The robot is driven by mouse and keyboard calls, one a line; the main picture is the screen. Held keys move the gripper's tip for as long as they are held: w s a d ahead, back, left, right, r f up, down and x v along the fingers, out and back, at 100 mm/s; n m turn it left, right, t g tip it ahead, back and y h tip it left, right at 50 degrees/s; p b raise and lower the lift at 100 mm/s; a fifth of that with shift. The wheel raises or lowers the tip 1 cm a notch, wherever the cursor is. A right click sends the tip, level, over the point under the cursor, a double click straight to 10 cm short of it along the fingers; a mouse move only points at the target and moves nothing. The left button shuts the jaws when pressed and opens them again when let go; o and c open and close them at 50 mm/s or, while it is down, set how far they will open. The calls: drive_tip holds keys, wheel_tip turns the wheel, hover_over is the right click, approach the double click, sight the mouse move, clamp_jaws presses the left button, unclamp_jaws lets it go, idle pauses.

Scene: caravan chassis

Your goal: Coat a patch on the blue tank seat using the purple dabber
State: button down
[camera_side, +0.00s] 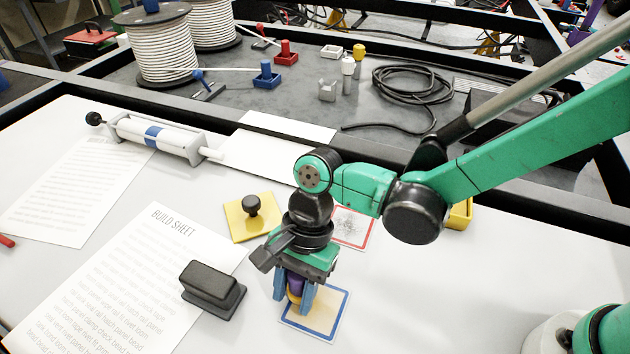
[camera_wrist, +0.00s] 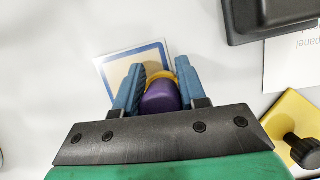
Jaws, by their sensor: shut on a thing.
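The blue tank seat (camera_side: 326,318) is a flat square with a blue border and a beige middle, on the white tabletop. My gripper (camera_side: 294,304) points down over its left part and is shut on the purple dabber (camera_side: 295,283). In the wrist view the purple dabber (camera_wrist: 162,98) with its yellow collar sits between the blue fingers of my gripper (camera_wrist: 160,70). The blue tank seat (camera_wrist: 117,70) shows beyond them, partly covered by the left finger. The dabber's tip is hidden, so I cannot tell whether it touches the seat.
A black block (camera_side: 212,289) stands left of my gripper on the build sheet (camera_side: 120,290). A yellow plate with a black knob (camera_side: 250,206) and a red-bordered square (camera_side: 355,228) lie behind. A yellow bin (camera_side: 461,214) is at right. The tabletop right of the seat is clear.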

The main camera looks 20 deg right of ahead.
sight(341, 332)
drive_tip(key=shift+s+d, duration=1.15)
drive_tip(key=shift+s, duration=0.05)
drive_tip(key=shift+s+d, duration=1.3)
drive_tip(key=shift+w+a+f, duration=0.1)
drive_tip(key=shift+w+a, duration=2.35)
drive_tip(key=shift+a, duration=0.05)
drive_tip(key=shift+r, duration=4.3)
drive_tip(key=w+d+r+n+h, duration=0.1)
drive_tip(key=w+d+r+n, duration=0.2)
drive_tip(key=d, duration=0.6)
drive_tip(key=w+d+r+n+g+h, duration=0.1)
drive_tip(key=w+d+r+n, duration=0.2)
drive_tip(key=d, duration=0.6)
drive_tip(key=w+d+r+n+h, duration=0.1)
drive_tip(key=w+d+r+n, duration=0.2)
drive_tip(key=d, duration=0.6)
drive_tip(key=shift+w+n+g+h, duration=0.3)
drive_tip(key=shift+w+n, duration=0.15)
drive_tip(key=shift+n, duration=0.05)
